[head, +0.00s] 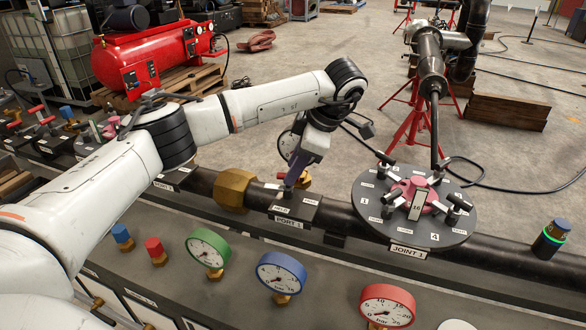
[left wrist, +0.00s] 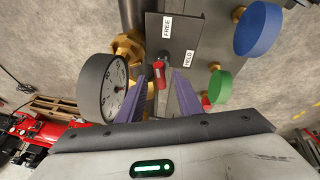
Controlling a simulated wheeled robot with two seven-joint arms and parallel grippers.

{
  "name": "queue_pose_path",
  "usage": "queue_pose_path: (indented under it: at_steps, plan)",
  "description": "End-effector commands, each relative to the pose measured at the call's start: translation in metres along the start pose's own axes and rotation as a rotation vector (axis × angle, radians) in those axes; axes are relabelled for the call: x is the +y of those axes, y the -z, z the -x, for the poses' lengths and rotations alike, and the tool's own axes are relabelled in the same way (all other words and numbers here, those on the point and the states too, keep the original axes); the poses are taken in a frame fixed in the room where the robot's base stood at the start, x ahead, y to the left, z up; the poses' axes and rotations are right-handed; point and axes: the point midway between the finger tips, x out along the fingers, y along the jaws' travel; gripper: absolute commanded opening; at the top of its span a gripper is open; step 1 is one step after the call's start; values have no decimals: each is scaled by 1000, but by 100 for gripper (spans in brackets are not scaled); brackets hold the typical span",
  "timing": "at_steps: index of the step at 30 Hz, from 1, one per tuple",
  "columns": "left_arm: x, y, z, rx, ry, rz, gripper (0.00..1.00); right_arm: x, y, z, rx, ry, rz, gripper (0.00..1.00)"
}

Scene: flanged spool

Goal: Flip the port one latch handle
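The port one latch is on a dark block (head: 297,208) labelled PORT 1 on the black pipe. Its red-tipped handle (left wrist: 159,75) shows in the left wrist view, beside FREE and HELD labels on the block (left wrist: 185,40). My left gripper (head: 293,184) is down at this block in the head view. In the left wrist view its two purple fingers (left wrist: 163,82) stand apart on either side of the handle, which looks nearer the left finger. Contact cannot be told. In the head view the gripper mostly hides the handle. My right gripper is not in view.
A gauge (left wrist: 102,88) stands close to the left finger. A brass fitting (head: 235,188) is left of the block, and the round JOINT 1 flange (head: 375,215) with several clamps is right. Green (head: 208,248), blue (head: 281,272) and red (head: 387,305) gauges stand in front.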

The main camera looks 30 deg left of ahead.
Motion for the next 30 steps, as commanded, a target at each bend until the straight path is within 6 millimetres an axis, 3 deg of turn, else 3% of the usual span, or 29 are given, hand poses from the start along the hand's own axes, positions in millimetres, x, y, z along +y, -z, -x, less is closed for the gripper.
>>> queue_pose_path:
  at_steps: [9,13,18,30]
  plan:
    - [1,0,64,-1,-5,2,32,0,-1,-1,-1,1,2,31]
    - [1,1,83,0,-3,1,32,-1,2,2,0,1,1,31]
    - [0,1,93,0,-2,2,32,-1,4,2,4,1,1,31]
    - [0,0,93,0,-1,1,32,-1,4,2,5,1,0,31]
